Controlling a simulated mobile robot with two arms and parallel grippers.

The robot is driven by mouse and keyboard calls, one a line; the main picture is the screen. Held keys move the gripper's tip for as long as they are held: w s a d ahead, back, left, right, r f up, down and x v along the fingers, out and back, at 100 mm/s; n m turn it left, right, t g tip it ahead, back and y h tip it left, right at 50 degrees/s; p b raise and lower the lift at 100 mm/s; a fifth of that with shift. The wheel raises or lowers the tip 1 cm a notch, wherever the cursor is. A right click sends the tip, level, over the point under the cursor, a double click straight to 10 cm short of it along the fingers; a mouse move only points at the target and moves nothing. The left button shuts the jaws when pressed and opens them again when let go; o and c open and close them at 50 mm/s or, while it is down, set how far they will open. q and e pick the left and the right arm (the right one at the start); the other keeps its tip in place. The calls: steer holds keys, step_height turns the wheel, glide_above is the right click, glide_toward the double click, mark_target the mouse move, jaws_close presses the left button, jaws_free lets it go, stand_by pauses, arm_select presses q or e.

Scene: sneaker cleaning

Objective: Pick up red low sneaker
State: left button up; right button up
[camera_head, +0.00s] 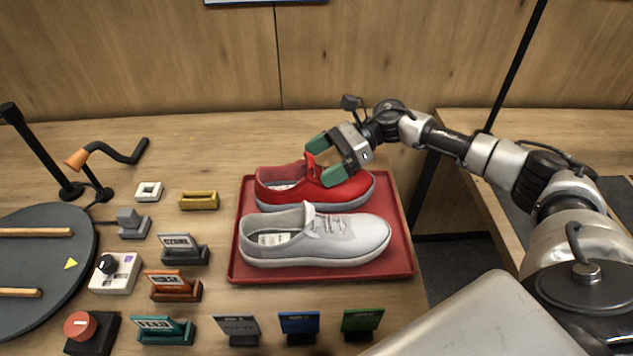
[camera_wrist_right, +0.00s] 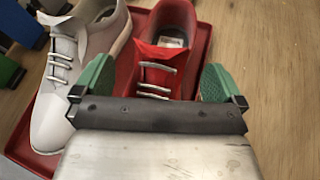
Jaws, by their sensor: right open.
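The red low sneaker (camera_head: 345,193) lies on the red tray (camera_head: 320,275), behind a light grey sneaker (camera_head: 318,240), with its toe to the right. My right gripper (camera_head: 325,163) is open, with its green fingertips over the red sneaker's tongue and lace area. In the right wrist view the red sneaker (camera_wrist_right: 165,60) lies between the two green fingers (camera_wrist_right: 155,82), one on each side. I cannot tell whether they touch it. The grey sneaker (camera_wrist_right: 75,70) is just left of the left finger. My left gripper is not in view.
Left of the tray stand several small holders and blocks, such as an orange one (camera_head: 174,287) and a yellow one (camera_head: 198,200). A dark round board (camera_head: 45,265) is at the far left. Coloured card stands (camera_head: 299,324) line the front. Table behind the tray is clear.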

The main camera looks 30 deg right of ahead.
steer(key=shift+x, duration=1.4)
steer(key=shift+r, duration=0.1)
steer(key=c, duration=1.5)
steer(key=shift+d, duration=0.1)
steer(key=shift+r, duration=0.1)
